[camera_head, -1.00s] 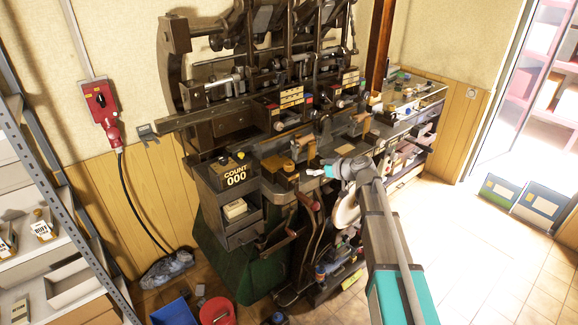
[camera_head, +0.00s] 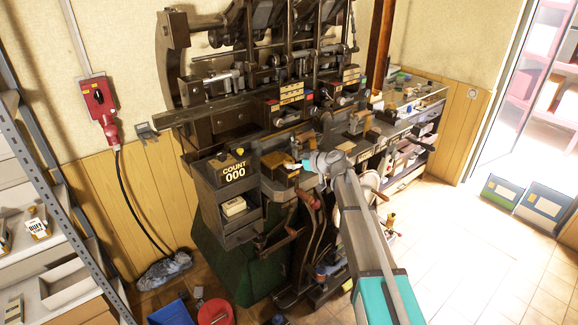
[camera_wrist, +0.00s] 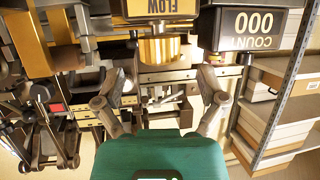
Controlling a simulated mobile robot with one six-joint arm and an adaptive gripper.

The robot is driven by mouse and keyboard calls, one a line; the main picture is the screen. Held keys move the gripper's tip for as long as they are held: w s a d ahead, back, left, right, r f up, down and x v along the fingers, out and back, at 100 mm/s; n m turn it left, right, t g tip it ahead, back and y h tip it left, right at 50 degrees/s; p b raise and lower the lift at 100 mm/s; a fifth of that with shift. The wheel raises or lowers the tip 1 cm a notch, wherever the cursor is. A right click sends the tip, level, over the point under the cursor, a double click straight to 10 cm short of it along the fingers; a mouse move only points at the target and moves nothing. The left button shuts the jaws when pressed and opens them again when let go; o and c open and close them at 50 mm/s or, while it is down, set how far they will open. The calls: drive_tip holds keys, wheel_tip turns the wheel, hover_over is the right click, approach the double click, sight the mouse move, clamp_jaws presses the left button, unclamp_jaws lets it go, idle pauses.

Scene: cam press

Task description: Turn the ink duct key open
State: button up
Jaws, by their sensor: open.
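A ribbed brass knob (camera_wrist: 160,47), which looks like the ink duct key, shows in the wrist view beside a box with a yellow FLOW label (camera_wrist: 158,8). The wrist view is upside down. My gripper (camera_wrist: 160,82) is open, with one finger on each side of the picture. The knob lies ahead of the gap between the fingertips, apart from them as far as I can tell. In the head view my gripper (camera_head: 298,166) is at the front of the press, right of the COUNT 000 box (camera_head: 235,172). The knob cannot be made out clearly there.
The COUNT box also shows close by in the wrist view (camera_wrist: 254,25). The dark press (camera_head: 225,122) rises behind my gripper. A grey shelf rack (camera_head: 70,215) stands at left, and a red bucket (camera_head: 216,312) on the floor.

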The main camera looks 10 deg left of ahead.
sight(292, 161)
drive_tip(key=shift+b+x, duration=0.55)
drive_tip(key=shift+x, duration=1.35)
drive_tip(key=shift+c, duration=0.2)
drive_tip(key=c, duration=1.1)
